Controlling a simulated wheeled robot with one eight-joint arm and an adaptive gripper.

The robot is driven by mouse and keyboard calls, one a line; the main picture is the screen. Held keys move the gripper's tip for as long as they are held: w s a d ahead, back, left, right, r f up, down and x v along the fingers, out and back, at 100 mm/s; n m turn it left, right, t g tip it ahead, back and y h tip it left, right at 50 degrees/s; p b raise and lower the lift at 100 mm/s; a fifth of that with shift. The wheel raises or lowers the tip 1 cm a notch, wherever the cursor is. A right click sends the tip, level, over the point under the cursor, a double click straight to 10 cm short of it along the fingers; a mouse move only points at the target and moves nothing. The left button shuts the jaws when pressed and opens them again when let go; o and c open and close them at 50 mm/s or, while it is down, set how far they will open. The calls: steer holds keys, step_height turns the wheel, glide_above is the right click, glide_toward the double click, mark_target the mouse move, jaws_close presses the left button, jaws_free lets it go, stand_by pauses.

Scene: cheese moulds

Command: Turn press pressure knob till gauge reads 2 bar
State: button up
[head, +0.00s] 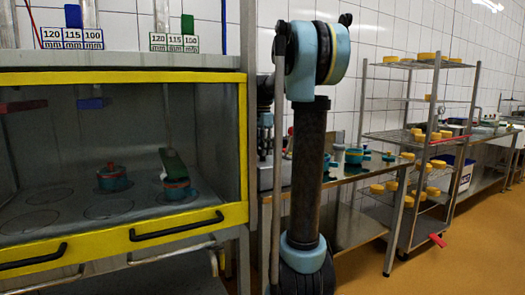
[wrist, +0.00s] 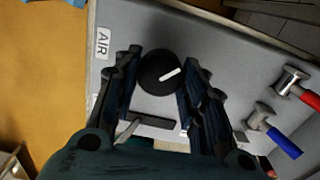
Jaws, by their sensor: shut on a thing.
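In the wrist view a round black knob (wrist: 155,76) with a white pointer mark sits on a grey panel (wrist: 215,50) beside an "AIR" label (wrist: 103,43). The white mark points to the upper right. My gripper (wrist: 160,60) has one finger on each side of the knob and is shut on it. In the head view the press (head: 235,160) is a grey cabinet with a yellow frame; my arm stands to its right and my gripper cannot be made out there. No gauge dial can be read in either view.
Red-handled (wrist: 295,85) and blue-handled (wrist: 272,130) valves stick out at the panel's right. In the head view, teal moulds (head: 113,178) stand inside the press. A steel table (head: 350,175) and a wire rack (head: 425,137) with yellow cheeses stand to the right; floor beyond is open.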

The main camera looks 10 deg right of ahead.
steer(key=shift+a+m, duration=0.1)
steer(key=shift+m, duration=0.2)
stand_by(0.4)
steer(key=o, duration=1.1)
steer(key=shift+c, duration=0.2)
steer(key=shift+r, duration=0.15)
step_height(320, 180, up, 12)
steer(key=shift+f, duration=0.25)
